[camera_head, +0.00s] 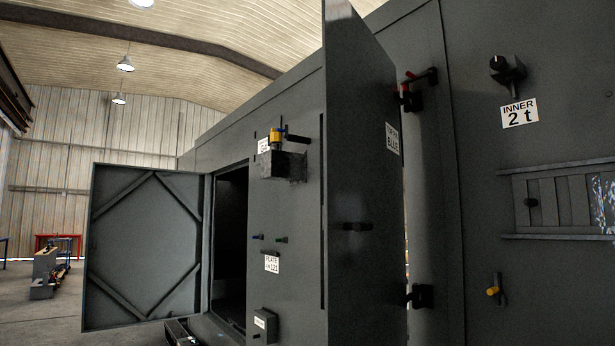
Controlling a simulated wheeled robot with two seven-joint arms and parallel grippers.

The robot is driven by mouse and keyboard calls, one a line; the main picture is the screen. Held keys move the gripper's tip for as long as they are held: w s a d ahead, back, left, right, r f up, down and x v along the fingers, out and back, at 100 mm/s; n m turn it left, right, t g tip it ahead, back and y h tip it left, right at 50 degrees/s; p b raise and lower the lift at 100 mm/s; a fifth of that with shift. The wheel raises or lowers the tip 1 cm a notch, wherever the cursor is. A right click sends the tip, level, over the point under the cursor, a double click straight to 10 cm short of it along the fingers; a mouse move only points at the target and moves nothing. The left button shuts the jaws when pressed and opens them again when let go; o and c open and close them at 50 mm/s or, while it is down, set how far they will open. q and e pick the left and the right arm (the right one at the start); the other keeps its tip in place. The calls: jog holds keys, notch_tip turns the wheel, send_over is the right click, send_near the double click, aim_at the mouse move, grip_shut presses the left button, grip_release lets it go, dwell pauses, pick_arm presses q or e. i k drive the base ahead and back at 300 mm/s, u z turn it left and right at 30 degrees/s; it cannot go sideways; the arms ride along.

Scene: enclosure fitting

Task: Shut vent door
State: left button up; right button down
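No door in view is labelled as a vent door. On the right wall, a slatted panel (564,202) with a dark round knob (531,202) sits between an upper rail (560,165) and a lower rail (555,237). A bright speckled patch (604,200) shows at its right, cut off by the picture edge. At the left, a hinged grey door (145,245) with diagonal braces stands wide open beside a dark opening (231,245). A tall grey door panel (362,230) stands out from the enclosure in the middle. Neither gripper is in view.
A yellow-handled part (276,139) sits above a dark box (283,165) on the enclosure wall. Open floor (45,322) lies at the far left.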

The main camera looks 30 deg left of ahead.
aim_at(366, 299)
jog(key=u, duration=0.2)
jog(key=k, duration=0.55)
jog(key=z, duration=0.2)
jog(key=i, duration=1.05)
jog(key=u, duration=1.05)
